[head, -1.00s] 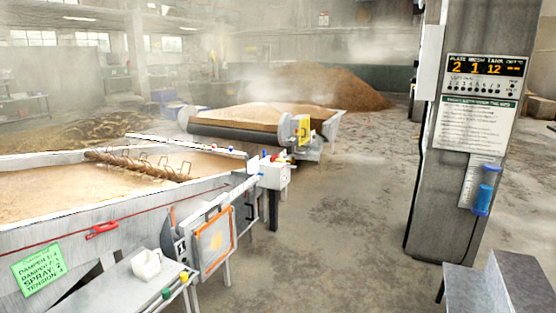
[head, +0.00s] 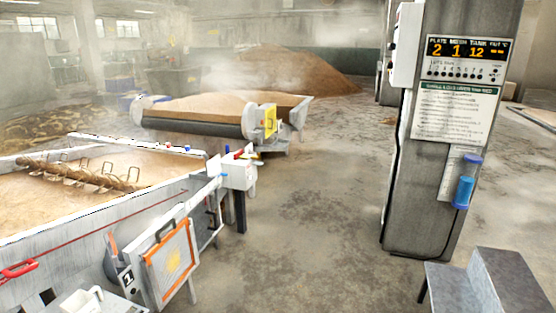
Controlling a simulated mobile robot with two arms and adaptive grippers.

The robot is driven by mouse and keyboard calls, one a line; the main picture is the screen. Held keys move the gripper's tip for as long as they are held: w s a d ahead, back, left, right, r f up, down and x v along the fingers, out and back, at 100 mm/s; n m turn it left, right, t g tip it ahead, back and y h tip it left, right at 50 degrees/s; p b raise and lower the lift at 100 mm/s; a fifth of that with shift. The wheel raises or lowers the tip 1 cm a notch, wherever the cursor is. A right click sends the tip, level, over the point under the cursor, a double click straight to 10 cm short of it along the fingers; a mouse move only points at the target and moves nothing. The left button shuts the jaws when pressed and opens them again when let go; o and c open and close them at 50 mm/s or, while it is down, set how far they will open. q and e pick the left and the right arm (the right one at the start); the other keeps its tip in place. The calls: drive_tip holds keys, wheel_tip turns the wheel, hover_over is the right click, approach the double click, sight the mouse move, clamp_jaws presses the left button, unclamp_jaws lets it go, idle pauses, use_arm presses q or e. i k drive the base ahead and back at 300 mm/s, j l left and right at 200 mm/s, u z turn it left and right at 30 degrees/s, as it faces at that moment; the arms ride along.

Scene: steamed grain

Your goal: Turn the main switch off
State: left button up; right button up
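No part labelled as the main switch can be made out. A white box (head: 238,173) with small red and blue parts sits at the near trough's right corner. Another white box (head: 407,45) is fixed to the left side of the grey pillar (head: 420,190), with its front face turned mostly away. The pillar carries a lit display panel (head: 465,48) reading 2, 1, 12. Which of these holds the switch, and its position, I cannot tell. Neither of my grippers is in view.
The near grain trough (head: 90,225) fills the left, with an orange-framed panel (head: 171,263) at its front. A second grain bed (head: 205,108) stands behind. A grey metal bench (head: 490,285) is at the lower right. Concrete floor (head: 310,210) is clear between trough and pillar.

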sight(239, 154)
drive_tip(key=i+u, duration=0.15)
drive_tip(key=i, duration=1.9)
drive_tip(key=i+u, duration=0.2)
drive_tip(key=i, duration=0.3)
drive_tip(key=i+l+u, duration=0.2)
drive_tip(key=i, duration=0.3)
drive_tip(key=i+l+u, duration=0.15)
drive_tip(key=i, duration=0.3)
drive_tip(key=i+l+u, duration=0.2)
drive_tip(key=i+l, duration=0.2)
drive_tip(key=i, duration=0.1)
